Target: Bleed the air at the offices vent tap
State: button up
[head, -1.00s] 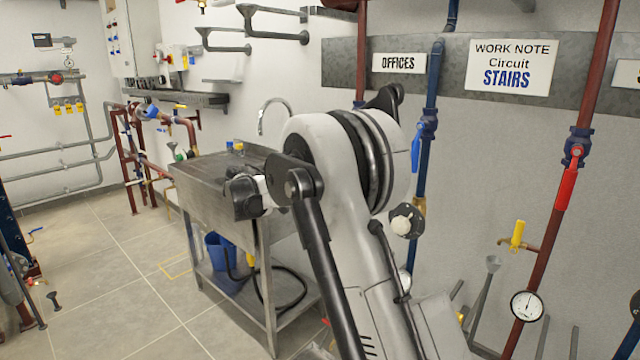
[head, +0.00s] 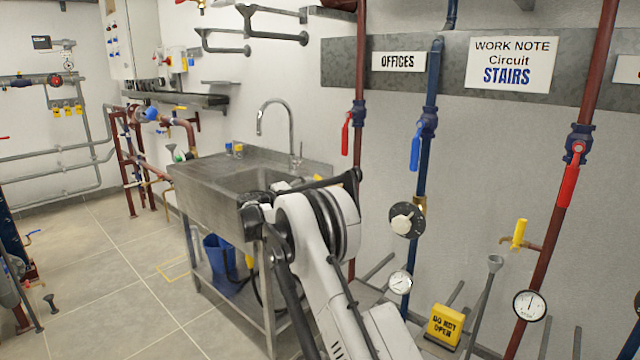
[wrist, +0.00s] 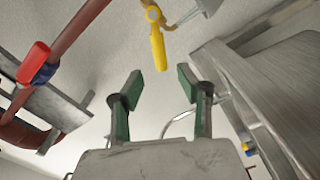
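In the wrist view my gripper (wrist: 160,83) is open and empty, its two green-padded fingers apart. A yellow tap handle (wrist: 157,45) is ahead of the fingertips, between their lines, with a visible gap and no contact. A grey funnel (wrist: 208,6) is beside the tap at the top edge. In the head view the OFFICES sign (head: 398,62) hangs above a red pipe (head: 361,80) and a blue pipe (head: 432,90). A small yellow piece (head: 318,179) shows just above my arm near the red pipe; the rest there is hidden, as are my fingers.
A steel sink (head: 215,190) stands left of my arm. A red valve handle (head: 346,135) and a blue one (head: 415,150) hang below the sign. Another yellow tap (head: 519,233), a pressure gauge (head: 529,305) and a "DO NOT OPEN" tag (head: 446,325) are to the right.

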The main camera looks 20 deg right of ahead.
aim_at(318, 181)
jog(key=b+x, duration=0.1)
jog(key=x, duration=0.7)
jog(key=shift+w+d, duration=0.1)
jog(key=shift+c, duration=0.2)
grip_shut()
